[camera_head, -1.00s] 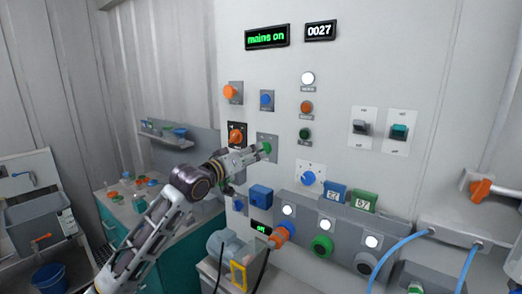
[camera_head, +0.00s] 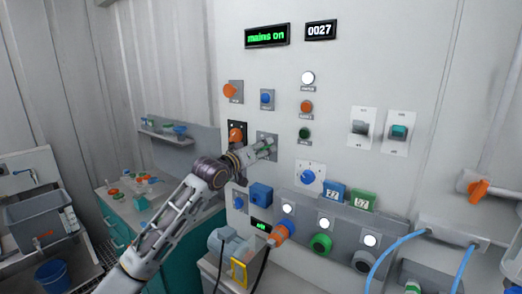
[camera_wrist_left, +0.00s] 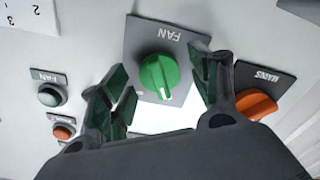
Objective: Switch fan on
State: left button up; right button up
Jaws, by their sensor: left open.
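The fan switch is a round green knob (camera_wrist_left: 159,74) with a white mark, on a grey plate labelled FAN; the wrist view shows it upside down. The white mark points to the lower edge of that view. My left gripper (camera_wrist_left: 157,90) is open, with one finger on each side of the knob; I cannot tell whether they touch it. In the head view the left gripper (camera_head: 271,146) is at the switch plate (camera_head: 268,138) and mostly hides the knob. A small green FAN lamp (camera_wrist_left: 50,95) looks unlit. My right gripper is not in view.
The orange MAINS knob (camera_wrist_left: 257,104) sits close beside the left gripper. The display (camera_head: 267,35) reads "mains on".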

pick_arm(q)
jog(key=c, duration=1)
jog(key=shift+c, duration=0.2)
